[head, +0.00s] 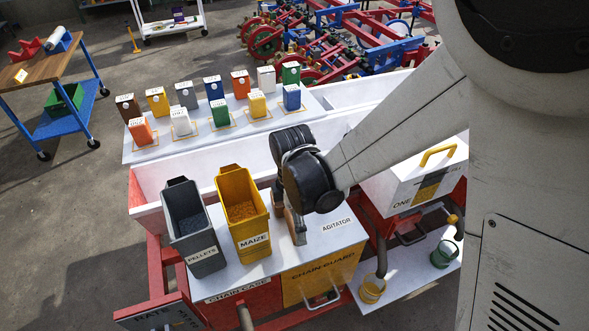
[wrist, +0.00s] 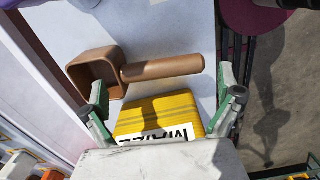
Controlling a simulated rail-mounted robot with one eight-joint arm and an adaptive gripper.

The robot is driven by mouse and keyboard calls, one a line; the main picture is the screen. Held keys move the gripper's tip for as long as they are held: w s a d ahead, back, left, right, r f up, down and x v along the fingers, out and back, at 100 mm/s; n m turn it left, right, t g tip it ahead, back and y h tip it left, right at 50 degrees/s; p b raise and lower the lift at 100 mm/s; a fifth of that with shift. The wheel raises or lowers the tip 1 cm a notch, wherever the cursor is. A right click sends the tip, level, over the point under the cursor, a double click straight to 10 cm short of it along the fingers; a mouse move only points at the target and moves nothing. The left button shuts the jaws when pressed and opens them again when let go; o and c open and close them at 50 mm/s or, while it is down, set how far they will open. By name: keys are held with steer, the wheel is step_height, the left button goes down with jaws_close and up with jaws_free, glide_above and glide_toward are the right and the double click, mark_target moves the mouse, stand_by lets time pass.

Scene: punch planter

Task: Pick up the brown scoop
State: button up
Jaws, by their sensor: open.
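The brown scoop (wrist: 162,68) lies on the white top in the wrist view, with its square open cup at the left and its round handle reaching right. My gripper (wrist: 162,90) is open and empty. Its green-and-grey fingers stand wide apart, one near the cup and one past the handle's end, with the handle across the picture above the space between them. In the head view my gripper (head: 296,226) hangs over the white top right of the yellow maize bin. A brown patch beside it may be the scoop, mostly hidden by my arm.
The yellow maize bin (head: 242,213) stands close to my gripper and also shows in the wrist view (wrist: 160,115). The grey pellets bin (head: 193,228) stands left of it. Several coloured boxes stand on a white board (head: 150,157) behind. A white lidded box (head: 415,180) is at right.

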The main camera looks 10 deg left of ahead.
steer(key=shift+f, duration=1.45)
steer(key=c, duration=1)
steer(key=shift+r, duration=0.15)
step_height(320, 180, up, 10)
steer(key=shift+f, duration=0.1)
